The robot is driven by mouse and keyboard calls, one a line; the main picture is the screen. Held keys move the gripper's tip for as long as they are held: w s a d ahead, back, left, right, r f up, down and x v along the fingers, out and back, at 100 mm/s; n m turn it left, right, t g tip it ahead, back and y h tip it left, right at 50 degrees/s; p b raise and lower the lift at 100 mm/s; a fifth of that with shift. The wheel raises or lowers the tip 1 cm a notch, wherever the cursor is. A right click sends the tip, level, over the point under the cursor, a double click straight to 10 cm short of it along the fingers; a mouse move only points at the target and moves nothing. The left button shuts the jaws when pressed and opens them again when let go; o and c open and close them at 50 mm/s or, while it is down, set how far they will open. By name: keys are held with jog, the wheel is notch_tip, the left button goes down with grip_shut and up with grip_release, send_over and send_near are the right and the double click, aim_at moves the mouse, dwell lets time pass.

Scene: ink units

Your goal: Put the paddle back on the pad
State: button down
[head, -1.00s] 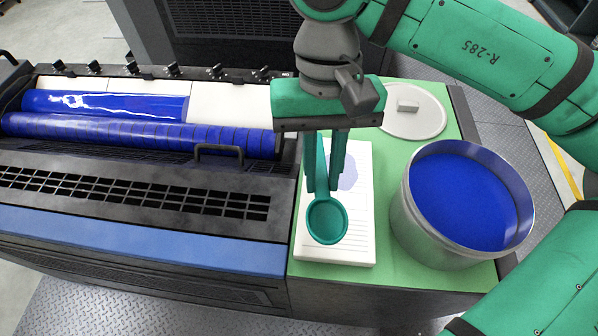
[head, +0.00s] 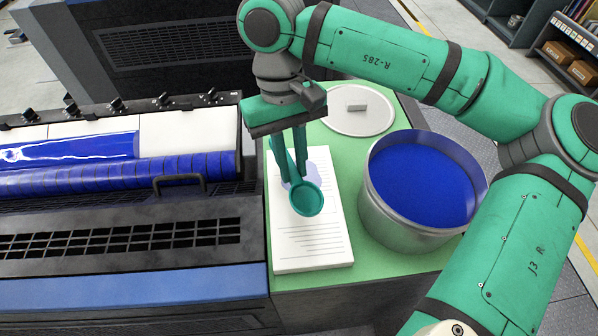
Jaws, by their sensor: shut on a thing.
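The paddle is teal, with a round shallow cup (head: 306,200) at its lower end and a handle rising to the jaws. The pad (head: 313,250) is a white block of lined paper with a pale blue-violet stain, lying on the green top. My gripper (head: 303,172) points down and is shut on the paddle's handle. The cup is in front of the middle of the pad in the head view. I cannot tell whether it touches the paper. The jaws and handle have a similar colour, so the exact grip is hard to make out.
An open metal tin (head: 408,224) of blue ink stands right of the pad. A round grey lid (head: 359,109) lies behind it on the green top (head: 376,263). The press with blue rollers (head: 110,175) and a black handle (head: 180,180) is at the left.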

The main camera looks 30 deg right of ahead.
jog(key=d+f, duration=0.1)
jog(key=w+d+f, duration=0.1)
jog(key=f, duration=0.1)
jog(key=shift+w+d+f, duration=0.2)
jog(key=shift+f, duration=0.05)
jog(key=shift+w+d+f, duration=0.1)
jog(key=shift+d+f, duration=0.05)
jog(key=shift+f, duration=1.55)
jog(key=c, duration=1.6)
grip_release()
jog(key=shift+c, duration=0.2)
jog(key=v, duration=1.2)
